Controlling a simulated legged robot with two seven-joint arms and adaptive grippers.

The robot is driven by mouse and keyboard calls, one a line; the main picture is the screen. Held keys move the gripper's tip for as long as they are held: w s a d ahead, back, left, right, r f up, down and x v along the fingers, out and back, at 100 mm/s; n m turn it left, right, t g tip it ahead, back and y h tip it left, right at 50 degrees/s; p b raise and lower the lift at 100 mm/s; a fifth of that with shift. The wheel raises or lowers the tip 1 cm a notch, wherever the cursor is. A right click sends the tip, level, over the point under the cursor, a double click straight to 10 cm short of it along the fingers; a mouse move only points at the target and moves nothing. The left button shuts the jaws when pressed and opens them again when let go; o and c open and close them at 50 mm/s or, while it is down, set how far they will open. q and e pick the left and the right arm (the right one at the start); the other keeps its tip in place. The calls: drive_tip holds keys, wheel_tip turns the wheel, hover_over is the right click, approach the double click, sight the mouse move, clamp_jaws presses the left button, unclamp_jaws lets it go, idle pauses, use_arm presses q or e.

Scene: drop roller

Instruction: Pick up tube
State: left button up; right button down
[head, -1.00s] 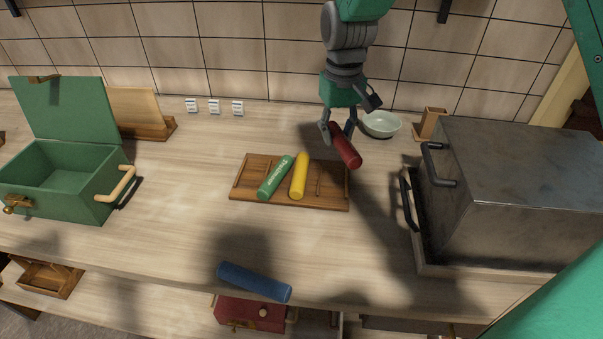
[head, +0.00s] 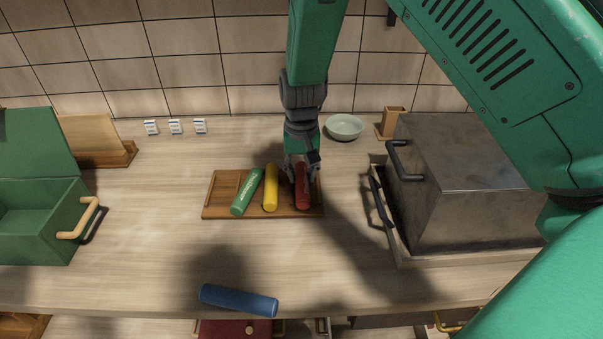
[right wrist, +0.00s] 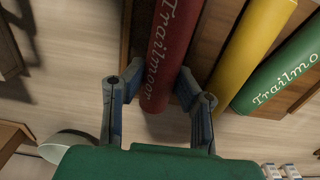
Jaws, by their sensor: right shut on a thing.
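The red tube (head: 303,195) lies at the right end of the wooden rack (head: 222,188), beside the yellow tube (head: 271,188) and the green tube (head: 247,192). My right gripper (head: 299,172) is at the tube's far end, shut on it. In the right wrist view the red tube (right wrist: 170,45) runs between the two fingers of the gripper (right wrist: 160,70). Its lettering faces up. The blue tube (head: 238,300) lies apart near the counter's front edge. My left gripper does not show.
A metal box (head: 460,190) with dark handles stands to the right. A pale bowl (head: 344,127) and a small wooden holder (head: 391,122) are behind. An open green box (head: 40,225) is at the left.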

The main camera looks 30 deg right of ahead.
sight(303, 171)
drive_tip(key=shift+w+a+f, duration=0.1)
drive_tip(key=shift+d+f, duration=0.2)
drive_tip(key=shift+d, duration=0.1)
drive_tip(key=c, duration=1.4)
unclamp_jaws()
drive_tip(key=shift+d, duration=0.15)
drive_tip(key=shift+o, duration=0.7)
drive_tip(key=shift+d+f, duration=0.1)
drive_tip(key=shift+a, duration=0.25)
wheel_tip(303, 171, up, 12)
drive_tip(key=shift+o, duration=0.6)
drive_tip(key=shift+d+r, duration=0.1)
drive_tip(key=shift+r, duration=0.15)
